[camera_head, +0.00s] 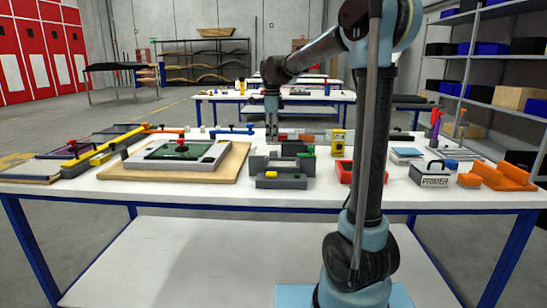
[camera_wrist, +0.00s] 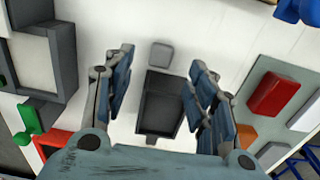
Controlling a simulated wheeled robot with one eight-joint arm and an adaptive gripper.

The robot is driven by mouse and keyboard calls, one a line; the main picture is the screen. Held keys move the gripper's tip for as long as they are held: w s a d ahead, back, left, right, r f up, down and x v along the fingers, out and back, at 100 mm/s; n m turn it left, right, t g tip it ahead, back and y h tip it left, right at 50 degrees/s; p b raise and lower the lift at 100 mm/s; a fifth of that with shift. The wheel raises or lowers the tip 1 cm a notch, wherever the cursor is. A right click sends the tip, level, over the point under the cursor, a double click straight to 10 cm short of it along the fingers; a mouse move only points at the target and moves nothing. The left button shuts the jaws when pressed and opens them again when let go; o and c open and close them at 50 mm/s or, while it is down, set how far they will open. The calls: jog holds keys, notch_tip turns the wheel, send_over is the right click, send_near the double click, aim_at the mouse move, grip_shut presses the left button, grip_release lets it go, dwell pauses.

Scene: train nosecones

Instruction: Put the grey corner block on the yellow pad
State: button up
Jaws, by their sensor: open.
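My gripper (camera_head: 271,132) points down over the back part of the near table. In the wrist view my gripper (camera_wrist: 161,64) is open, its two fingers apart with nothing held. A small light grey block (camera_wrist: 161,53), perhaps the grey corner block, lies on the white table between and just beyond the fingertips. A dark grey open tray (camera_wrist: 160,106) lies between the fingers, nearer the palm. In the head view a small yellow piece (camera_head: 271,174), possibly the yellow pad, sits on a low grey base (camera_head: 291,183). I cannot confirm either identity.
A grey fixture (camera_head: 258,163) stands at the table's middle, with a green part (camera_head: 309,150). A red tray (camera_head: 344,172) and a yellow device (camera_head: 338,142) are right of it. A wooden board (camera_head: 113,172) bears a framed panel at left. Orange blocks (camera_head: 503,175) stand right.

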aim_at(272, 151)
jog(key=shift+w+a+f, duration=0.1)
jog(key=shift+f, duration=1.65)
jog(key=shift+w+f, duration=0.1)
jog(key=shift+f, duration=1.65)
jog(key=c, duration=1.1)
